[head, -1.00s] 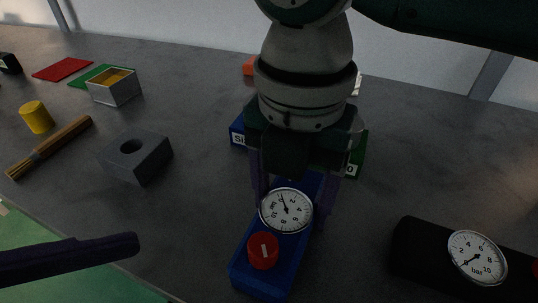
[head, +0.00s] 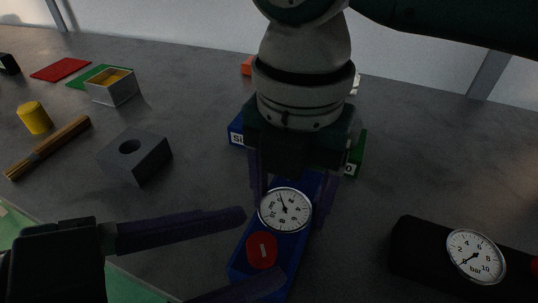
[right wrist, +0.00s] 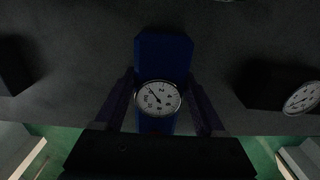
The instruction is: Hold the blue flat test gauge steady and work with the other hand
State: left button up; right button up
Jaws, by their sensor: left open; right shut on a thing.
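The blue flat test gauge (head: 298,243) lies on the grey bench, with a round white dial (head: 285,210) and a red knob (head: 262,250) on top. My right gripper (head: 292,190) comes down from above and is shut on the gauge body behind the dial. The right wrist view shows the blue gauge (right wrist: 163,50) between its two fingers. My left gripper (head: 262,250) is open at the lower left, its purple fingers reaching toward the red knob. One finger is left of the knob, the other below it; contact cannot be told.
A black gauge (head: 420,250) lies at the right. A grey block with a hole (head: 150,160), brush (head: 50,146), yellow cylinder (head: 34,118) and small box (head: 112,88) are at the left. Blue and green labelled things stand partly hidden behind my right gripper.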

aim_at(259, 243)
pick_arm(q)
jog(key=shift+x, duration=1.55)
jog(key=shift+c, duration=0.2)
grip_shut()
